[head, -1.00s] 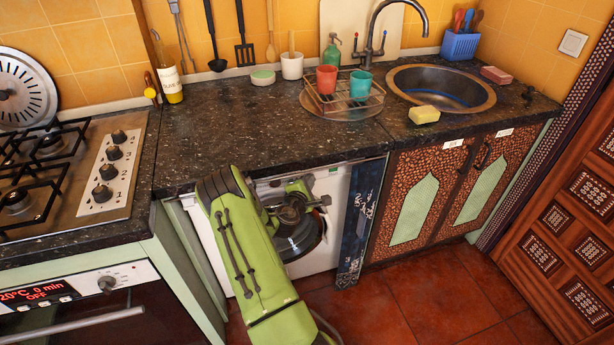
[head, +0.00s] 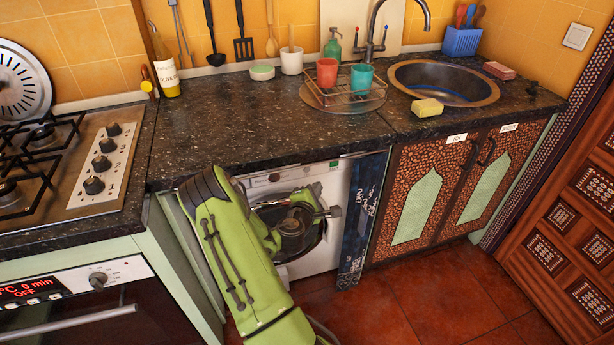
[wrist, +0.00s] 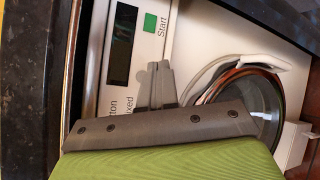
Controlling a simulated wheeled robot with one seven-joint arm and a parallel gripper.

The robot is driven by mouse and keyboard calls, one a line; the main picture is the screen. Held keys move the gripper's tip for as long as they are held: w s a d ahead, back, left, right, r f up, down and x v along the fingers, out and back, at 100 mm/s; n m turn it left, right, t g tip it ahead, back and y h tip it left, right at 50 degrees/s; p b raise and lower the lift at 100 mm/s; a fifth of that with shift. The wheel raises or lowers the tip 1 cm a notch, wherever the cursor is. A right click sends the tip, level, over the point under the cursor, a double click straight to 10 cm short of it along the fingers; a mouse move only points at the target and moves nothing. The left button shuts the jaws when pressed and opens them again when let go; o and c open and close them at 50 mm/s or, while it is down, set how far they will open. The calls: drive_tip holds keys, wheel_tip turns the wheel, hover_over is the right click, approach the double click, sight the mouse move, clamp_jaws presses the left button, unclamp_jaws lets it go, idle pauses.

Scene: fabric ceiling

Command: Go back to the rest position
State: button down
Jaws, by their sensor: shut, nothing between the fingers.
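My gripper (head: 333,212) is at the end of my green arm, in front of the washing machine (head: 318,257) under the counter. In the wrist view my gripper (wrist: 155,82) shows with its two grey fingers together and nothing between them. The fingers overlap the white front panel, beside the green Start button (wrist: 150,22) and dark display. My arm hides the left part of the machine and much of its round door (wrist: 262,100). From these views I cannot tell whether the fingers touch the panel.
The dark countertop (head: 250,125) lies just above my arm. An oven (head: 75,310) and hob stand at left. Carved cabinet doors (head: 425,195) stand at right. A dish rack with two cups, a sponge and a sink are on the counter. The red tiled floor (head: 400,300) is clear.

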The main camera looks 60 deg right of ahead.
drive_tip(key=shift+s+a, duration=0.4)
drive_tip(key=shift+a, duration=0.05)
drive_tip(key=shift+r, duration=0.1)
